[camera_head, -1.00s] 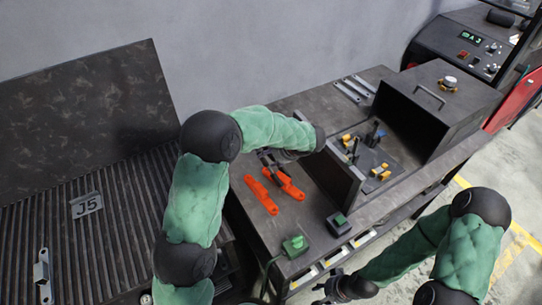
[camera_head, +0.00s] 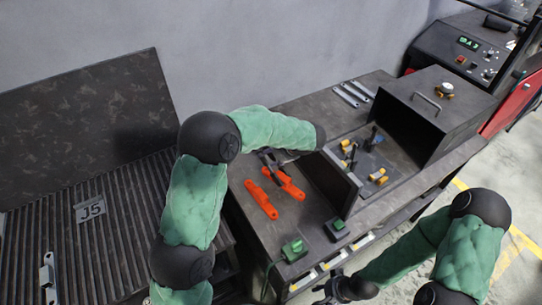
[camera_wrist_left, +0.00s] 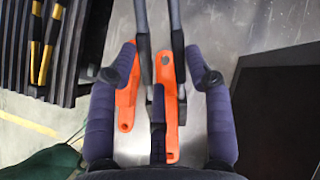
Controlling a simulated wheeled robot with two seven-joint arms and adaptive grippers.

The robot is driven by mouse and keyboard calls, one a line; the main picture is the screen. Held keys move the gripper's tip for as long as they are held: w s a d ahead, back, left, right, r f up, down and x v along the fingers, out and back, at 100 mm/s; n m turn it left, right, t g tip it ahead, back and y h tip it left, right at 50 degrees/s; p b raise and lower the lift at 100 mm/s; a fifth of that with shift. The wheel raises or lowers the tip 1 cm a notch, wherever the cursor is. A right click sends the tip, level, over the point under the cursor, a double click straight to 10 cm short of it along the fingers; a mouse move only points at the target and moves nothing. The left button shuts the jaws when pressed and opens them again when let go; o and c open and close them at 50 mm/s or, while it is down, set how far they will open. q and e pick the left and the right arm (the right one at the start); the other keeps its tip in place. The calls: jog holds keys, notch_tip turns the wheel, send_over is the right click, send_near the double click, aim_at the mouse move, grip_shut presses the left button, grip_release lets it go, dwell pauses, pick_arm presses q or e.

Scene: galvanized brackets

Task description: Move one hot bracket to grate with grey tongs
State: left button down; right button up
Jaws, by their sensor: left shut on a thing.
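Two orange brackets lie side by side on the dark worktable, one nearer the front (camera_head: 261,199) and one farther right (camera_head: 292,189). Both also show in the left wrist view, left (camera_wrist_left: 125,108) and right (camera_wrist_left: 171,135). The grey tongs (camera_wrist_left: 143,18) show there as two long bars between my fingers, over the brackets. My left gripper (camera_head: 273,157) is shut on the tongs, low above the table; I cannot tell whether the tongs grip a bracket. The ribbed grate (camera_head: 120,240) is at left, with a grey bracket (camera_head: 47,278) on it. My right gripper (camera_head: 328,290) is low in front; its fingers are unclear.
An upright panel (camera_head: 328,182) stands right of the brackets, before an open box (camera_head: 428,105). Grey strips (camera_head: 352,92) lie at the back. Green-topped blocks (camera_head: 294,249) sit near the front edge. A J5 plate (camera_head: 90,210) lies on the grate, which has free room.

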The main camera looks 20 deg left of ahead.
pick_arm(q)
notch_tip(320, 180, up, 7)
jog(key=p, duration=0.5)
dwell(0.4)
